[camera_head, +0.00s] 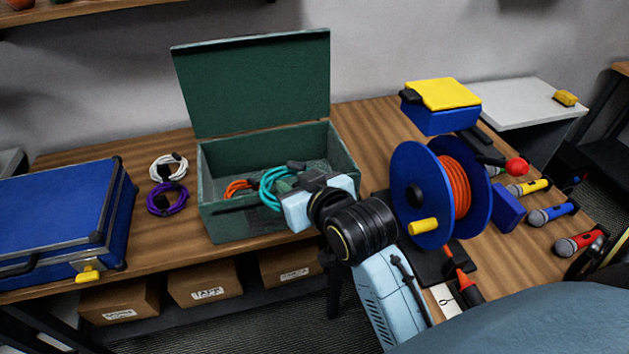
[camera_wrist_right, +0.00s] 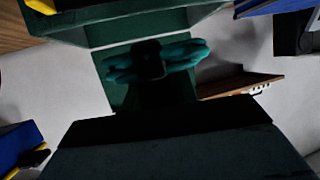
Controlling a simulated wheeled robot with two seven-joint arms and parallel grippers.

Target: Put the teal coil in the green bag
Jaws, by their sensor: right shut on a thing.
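The teal coil (camera_head: 274,190) is held by my right gripper (camera_head: 285,184) at the open top of the green bag (camera_head: 248,224). The bag looks like a box with its lid raised at the back. The coil also shows in the right wrist view (camera_wrist_right: 187,51), with a dark band across its middle and green bag walls around it. The gripper is shut on the coil and partly hides it. I cannot tell whether the coil touches the bag's floor. An orange coil (camera_head: 238,189) lies inside the bag, to the left of the teal one. My left gripper is not in view.
A blue reel with orange cable (camera_head: 456,184) stands right of my right arm. Several microphones (camera_head: 551,214) lie at the right. White (camera_head: 169,167) and purple (camera_head: 167,199) coils lie left of the bag, beside a blue case (camera_head: 55,215).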

